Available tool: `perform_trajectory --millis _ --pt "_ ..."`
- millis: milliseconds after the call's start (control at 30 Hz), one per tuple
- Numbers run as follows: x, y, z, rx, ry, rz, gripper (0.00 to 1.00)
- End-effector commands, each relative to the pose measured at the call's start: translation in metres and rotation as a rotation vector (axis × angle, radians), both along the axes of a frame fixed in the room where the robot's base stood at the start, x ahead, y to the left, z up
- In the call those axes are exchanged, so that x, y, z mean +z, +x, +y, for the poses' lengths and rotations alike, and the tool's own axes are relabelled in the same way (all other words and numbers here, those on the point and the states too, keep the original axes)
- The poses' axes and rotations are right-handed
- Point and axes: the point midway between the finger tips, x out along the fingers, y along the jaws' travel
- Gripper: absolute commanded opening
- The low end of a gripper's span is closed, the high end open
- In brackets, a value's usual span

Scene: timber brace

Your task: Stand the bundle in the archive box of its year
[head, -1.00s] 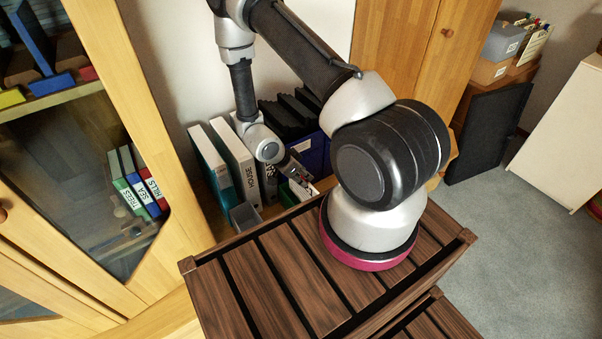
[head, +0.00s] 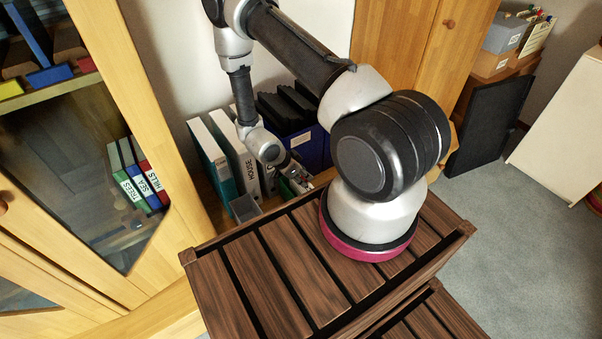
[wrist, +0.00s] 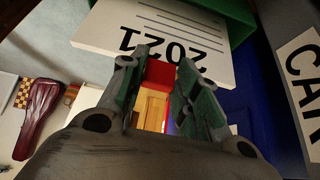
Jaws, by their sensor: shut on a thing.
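The white bundle (wrist: 185,35) shows in the wrist view, with ruled lines and an upside-down "2021" on its face. My gripper (wrist: 158,92) is shut on a red part (wrist: 158,73) at the bundle's edge. A green box (wrist: 238,18) is at the top of the wrist view, close beside or around the bundle; I cannot tell which. A blue box (wrist: 252,85) is behind on the right. In the head view my gripper (head: 300,180) is beyond the dark slatted crate, below the blue box (head: 309,150). The boxes' years are not readable.
A label reading "CAR" (wrist: 302,82) is close at the right in the wrist view. The slatted crate (head: 250,290) fills the near middle.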

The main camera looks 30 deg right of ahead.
Motion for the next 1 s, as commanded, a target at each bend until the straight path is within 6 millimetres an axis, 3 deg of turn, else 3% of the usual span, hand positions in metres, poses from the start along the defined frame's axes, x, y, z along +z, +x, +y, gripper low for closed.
perform_trajectory --millis 1000 --pt "-0.041 0.0 0.0 -0.001 0.0 -0.001 0.0"
